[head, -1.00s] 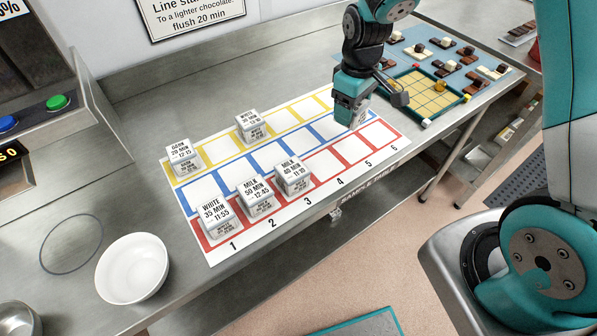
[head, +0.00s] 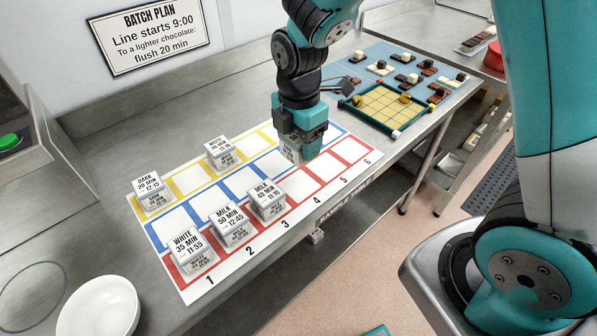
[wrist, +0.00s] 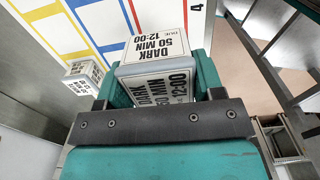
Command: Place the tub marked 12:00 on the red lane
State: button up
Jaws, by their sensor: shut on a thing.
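My gripper (head: 301,148) is shut on the white tub marked DARK 50 MIN 12:00 (head: 289,149). In the wrist view the label of this tub (wrist: 158,48) reads clearly between the jaws. In the head view the tub is over the mat, around the blue lane behind slot 4; its height above the mat is hard to tell. The red lane (head: 325,169) is the front row, numbered 1 to 6. Tubs marked WHITE 11:55 (head: 188,250), MILK 12:45 (head: 231,224) and MILK 11:10 (head: 266,200) stand in red slots 1, 2 and 3. Red slots 4 to 6 look empty.
A DARK 12:15 tub (head: 151,193) and a WHITE tub (head: 222,153) stand on the yellow lane. A white bowl (head: 98,308) is at the front left. A teal-framed yellow grid (head: 383,104) and a blue mat with chocolates (head: 352,73) lie beyond the mat's right end.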

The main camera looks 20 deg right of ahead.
aim_at(299, 185)
notch_tip(299, 185, down, 10)
jog(key=shift+r+p, duration=0.25)
jog(key=shift+p, duration=0.15)
jog(key=shift+f, duration=0.2)
jog(key=o, duration=1)
jog(key=shift+r, duration=0.15)
